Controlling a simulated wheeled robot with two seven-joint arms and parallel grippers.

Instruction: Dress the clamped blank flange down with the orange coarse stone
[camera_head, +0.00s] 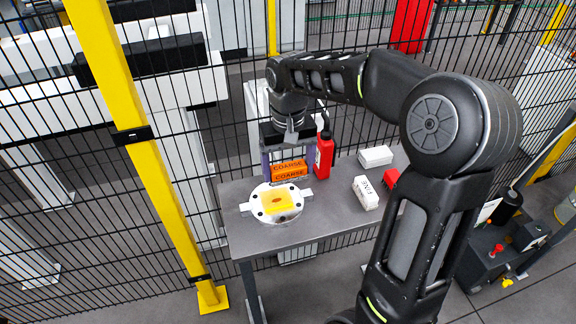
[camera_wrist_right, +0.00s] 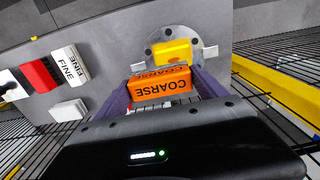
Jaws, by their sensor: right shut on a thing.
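The orange coarse stone (camera_head: 289,170), marked COARSE, is held between the fingers of my right gripper (camera_head: 287,158). In the wrist view the stone (camera_wrist_right: 161,88) sits between the purple fingers of the gripper (camera_wrist_right: 163,92). The round white blank flange (camera_head: 262,214) lies on the grey table with clamp tabs at its sides; it also shows in the wrist view (camera_wrist_right: 196,48). My left gripper is not in view.
A white FINE stone (camera_head: 366,192), a red block (camera_head: 391,177) and a plain white block (camera_head: 376,156) lie to the right on the table (camera_head: 310,232). A red bottle (camera_head: 324,155) stands close beside my right gripper. A yellow post (camera_head: 150,170) and mesh fence (camera_head: 80,240) stand left.

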